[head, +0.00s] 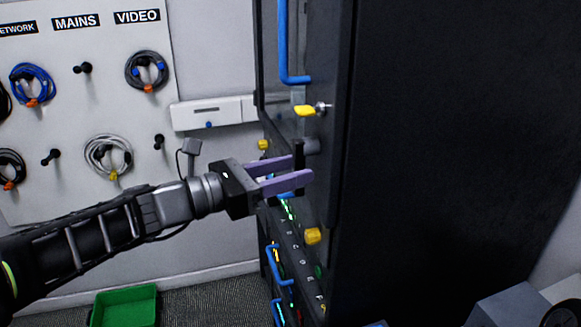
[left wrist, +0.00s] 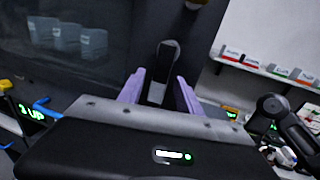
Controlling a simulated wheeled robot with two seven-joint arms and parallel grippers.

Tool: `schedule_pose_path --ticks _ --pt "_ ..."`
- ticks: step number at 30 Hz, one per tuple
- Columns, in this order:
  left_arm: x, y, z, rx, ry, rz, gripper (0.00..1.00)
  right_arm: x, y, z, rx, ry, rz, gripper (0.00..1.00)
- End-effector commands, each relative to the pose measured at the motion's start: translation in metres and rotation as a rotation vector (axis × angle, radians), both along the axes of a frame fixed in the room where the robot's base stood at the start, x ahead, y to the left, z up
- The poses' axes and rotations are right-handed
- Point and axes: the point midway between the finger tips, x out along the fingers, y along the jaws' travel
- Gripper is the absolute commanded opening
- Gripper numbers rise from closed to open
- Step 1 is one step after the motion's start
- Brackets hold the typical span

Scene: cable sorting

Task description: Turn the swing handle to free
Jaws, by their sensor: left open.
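The swing handle (head: 299,152) is a dark lever on the front of the tall black cabinet, at the tips of my left gripper (head: 302,168) in the head view. In the left wrist view the handle (left wrist: 161,76) stands between the two purple fingers of my left gripper (left wrist: 160,85). The fingers are open, one on each side of it, with space showing between them and the handle. The fingers partly hide the handle in the head view. My right gripper is not seen.
The black cabinet (head: 440,130) fills the right. A yellow key-like tab (head: 305,110) and a blue bar handle (head: 283,45) are above the swing handle. A yellow knob (head: 312,236) is below. A pegboard (head: 85,110) with coiled cables and a green bin (head: 125,305) are left.

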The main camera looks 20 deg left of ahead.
Motion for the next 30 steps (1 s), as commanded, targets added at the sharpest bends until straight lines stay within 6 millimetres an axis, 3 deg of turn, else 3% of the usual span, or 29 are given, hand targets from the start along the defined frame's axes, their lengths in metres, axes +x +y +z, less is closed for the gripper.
schedule_pose_path --ticks 9,24,30 --pt "0.0020 -0.0022 -0.0002 0.001 -0.001 0.000 0.41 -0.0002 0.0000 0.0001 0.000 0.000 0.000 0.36" --pt "0.0018 -0.0020 -0.0001 0.001 -0.001 0.000 0.00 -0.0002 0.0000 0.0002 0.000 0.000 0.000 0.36" --pt "0.0018 -0.0020 -0.0002 0.001 -0.001 0.000 0.00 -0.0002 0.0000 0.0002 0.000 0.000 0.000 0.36"
